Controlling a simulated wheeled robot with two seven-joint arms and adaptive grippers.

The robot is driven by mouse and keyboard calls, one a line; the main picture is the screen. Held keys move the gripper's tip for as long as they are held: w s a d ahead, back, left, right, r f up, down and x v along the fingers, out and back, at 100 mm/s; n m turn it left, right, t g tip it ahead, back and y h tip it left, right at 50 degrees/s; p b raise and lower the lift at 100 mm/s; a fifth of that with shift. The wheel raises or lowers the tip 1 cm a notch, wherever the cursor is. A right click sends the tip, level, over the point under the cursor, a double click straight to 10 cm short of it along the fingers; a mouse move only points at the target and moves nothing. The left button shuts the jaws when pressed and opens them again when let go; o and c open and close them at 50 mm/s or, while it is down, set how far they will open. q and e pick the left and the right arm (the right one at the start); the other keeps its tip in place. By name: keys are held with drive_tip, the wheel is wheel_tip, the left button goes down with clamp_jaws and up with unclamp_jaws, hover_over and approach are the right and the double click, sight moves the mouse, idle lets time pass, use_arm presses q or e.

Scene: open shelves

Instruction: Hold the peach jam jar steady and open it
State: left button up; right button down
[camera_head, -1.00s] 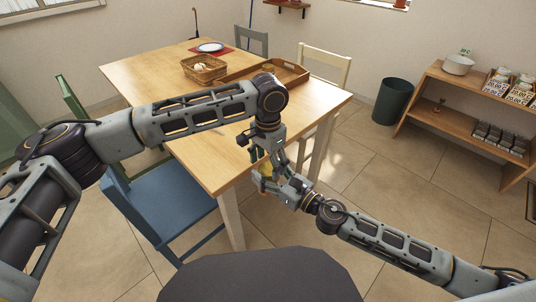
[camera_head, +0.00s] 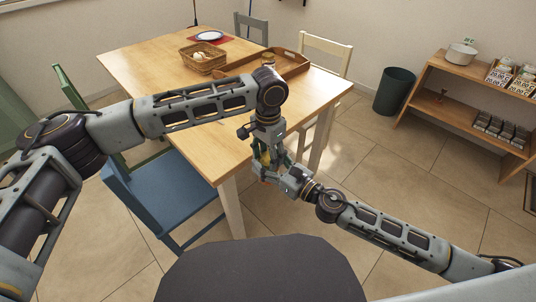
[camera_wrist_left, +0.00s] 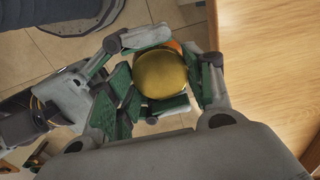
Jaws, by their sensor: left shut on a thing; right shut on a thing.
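The peach jam jar (camera_head: 265,158) is held in the air between my two grippers, in front of the table's near corner, mostly hidden by fingers in the head view. In the left wrist view its round golden lid (camera_wrist_left: 160,74) faces the camera, with a sliver of orange jar body (camera_wrist_left: 175,46) beyond its edge. My left gripper (camera_head: 266,150) comes from above, its green-padded fingers shut on either side of the lid. My right gripper (camera_head: 272,172) comes in from the right, its fingers around the jar from the side, lower than the lid.
The wooden table (camera_head: 150,60) carries a wicker basket (camera_head: 203,62), a wooden tray (camera_head: 290,63), a small jar (camera_head: 268,60) and a plate (camera_head: 209,36). A blue chair (camera_head: 172,195) stands at the near side. A bin (camera_head: 394,92) and shelves (camera_head: 470,103) are at right.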

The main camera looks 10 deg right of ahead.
use_arm(q)
drive_tip(key=shift+n, duration=1.6)
drive_tip(key=o, duration=1.1)
drive_tip(key=shift+r, duration=0.1)
drive_tip(key=shift+d+r, duration=0.1)
drive_tip(key=shift+r, duration=2.1)
drive_tip(key=shift+r, duration=0.1)
